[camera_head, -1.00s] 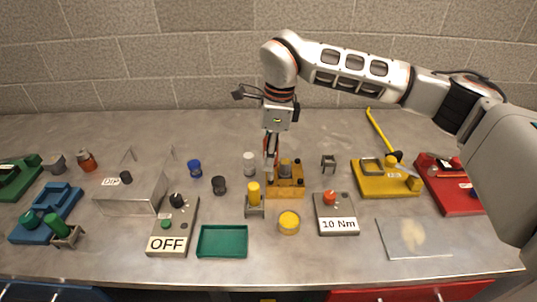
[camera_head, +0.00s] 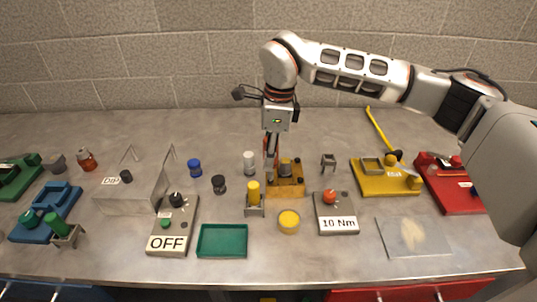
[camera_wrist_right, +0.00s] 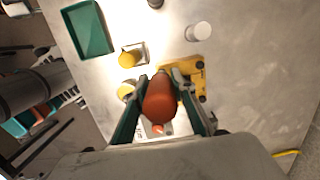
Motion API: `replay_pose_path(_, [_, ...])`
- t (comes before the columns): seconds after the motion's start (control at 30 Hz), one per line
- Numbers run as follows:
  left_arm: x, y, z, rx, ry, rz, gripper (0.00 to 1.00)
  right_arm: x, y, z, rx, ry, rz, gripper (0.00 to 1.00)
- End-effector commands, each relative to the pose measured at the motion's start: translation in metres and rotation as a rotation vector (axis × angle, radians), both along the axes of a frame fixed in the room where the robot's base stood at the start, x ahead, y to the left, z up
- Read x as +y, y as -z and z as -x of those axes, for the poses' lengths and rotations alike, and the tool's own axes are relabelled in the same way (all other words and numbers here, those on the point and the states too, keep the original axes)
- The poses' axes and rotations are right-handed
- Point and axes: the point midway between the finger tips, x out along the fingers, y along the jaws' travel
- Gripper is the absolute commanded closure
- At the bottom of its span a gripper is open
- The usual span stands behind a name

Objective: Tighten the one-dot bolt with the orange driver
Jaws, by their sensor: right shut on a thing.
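My right gripper (camera_head: 271,146) points down at the left part of the yellow bolt block (camera_head: 287,189). It is shut on the orange driver (camera_wrist_right: 160,98), whose rounded orange handle sits between the fingers in the right wrist view. The block also shows in the wrist view (camera_wrist_right: 197,72), with dark round bolts at its edge. A grey cylinder (camera_head: 285,167) stands on the block. The driver's tip and the bolt under it are hidden, and dot marks are too small to read. My left gripper is not in view.
A grey box labelled 10 Nm (camera_head: 337,222) with a red knob stands right of the block. A yellow-topped stand (camera_head: 254,198), a yellow round piece (camera_head: 289,222) and a white cylinder (camera_head: 249,162) are close by. A green tray (camera_head: 222,253) lies front left.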

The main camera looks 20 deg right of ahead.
Motion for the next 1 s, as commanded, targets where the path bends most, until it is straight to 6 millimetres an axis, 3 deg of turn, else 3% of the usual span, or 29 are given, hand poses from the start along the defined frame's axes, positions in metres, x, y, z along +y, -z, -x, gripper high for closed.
replay_pose_path(1.0, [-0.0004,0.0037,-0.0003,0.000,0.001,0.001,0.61,-0.0001,0.0079,0.0002,0.001,0.000,0.001,0.96])
